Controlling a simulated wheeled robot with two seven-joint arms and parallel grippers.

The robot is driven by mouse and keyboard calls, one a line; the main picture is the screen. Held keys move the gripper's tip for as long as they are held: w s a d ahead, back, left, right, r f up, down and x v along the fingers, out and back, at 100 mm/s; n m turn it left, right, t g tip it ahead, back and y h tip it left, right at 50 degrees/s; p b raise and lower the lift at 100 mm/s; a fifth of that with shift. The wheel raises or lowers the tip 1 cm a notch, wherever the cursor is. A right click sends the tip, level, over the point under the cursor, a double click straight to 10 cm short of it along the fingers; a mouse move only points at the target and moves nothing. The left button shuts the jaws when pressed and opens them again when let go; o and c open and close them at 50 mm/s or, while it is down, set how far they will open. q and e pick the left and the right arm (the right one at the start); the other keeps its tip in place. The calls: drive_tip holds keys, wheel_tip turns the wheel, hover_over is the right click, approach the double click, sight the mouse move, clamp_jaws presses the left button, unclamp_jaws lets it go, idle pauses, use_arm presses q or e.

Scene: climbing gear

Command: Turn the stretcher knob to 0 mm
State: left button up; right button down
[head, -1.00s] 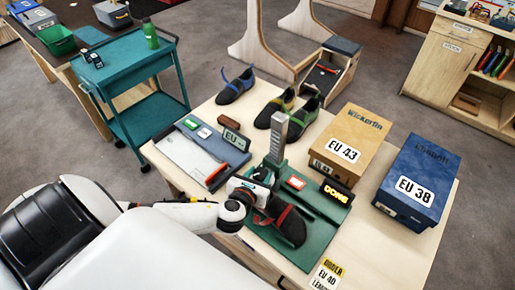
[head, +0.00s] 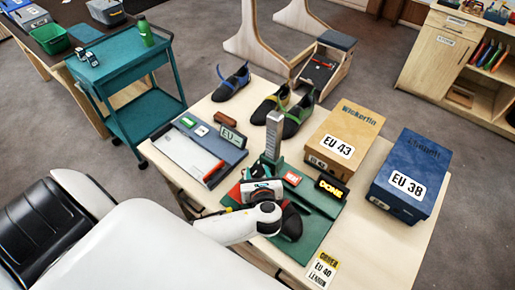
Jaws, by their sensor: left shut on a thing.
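The stretcher stands on a green base (head: 318,212) at the table's front, with a grey upright column (head: 274,135). My left gripper (head: 262,184) is just in front of the column's foot and is shut on the stretcher knob, which its jaws and wrist hide. A dark shoe (head: 292,222) lies on the base, partly behind my wrist. A small sign reading DONE (head: 330,190) stands at the base's right side, beside a small red-orange display (head: 292,178) too small to read. The knob's setting cannot be read. My right gripper is not in view.
A tan EU 43 box (head: 358,128) and a blue EU 38 box (head: 420,160) stand to the right. A measuring board (head: 192,160) lies to the left, with several shoes behind. An EU 40 order card (head: 322,270) lies at the front. A teal cart (head: 120,55) stands at the back left.

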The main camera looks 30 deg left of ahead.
use_arm(q)
drive_tip(key=shift+f, duration=0.1)
drive_tip(key=o, duration=1)
drive_tip(key=shift+c, duration=0.2)
drive_tip(key=b+v, duration=0.2)
drive_tip(key=v, duration=1)
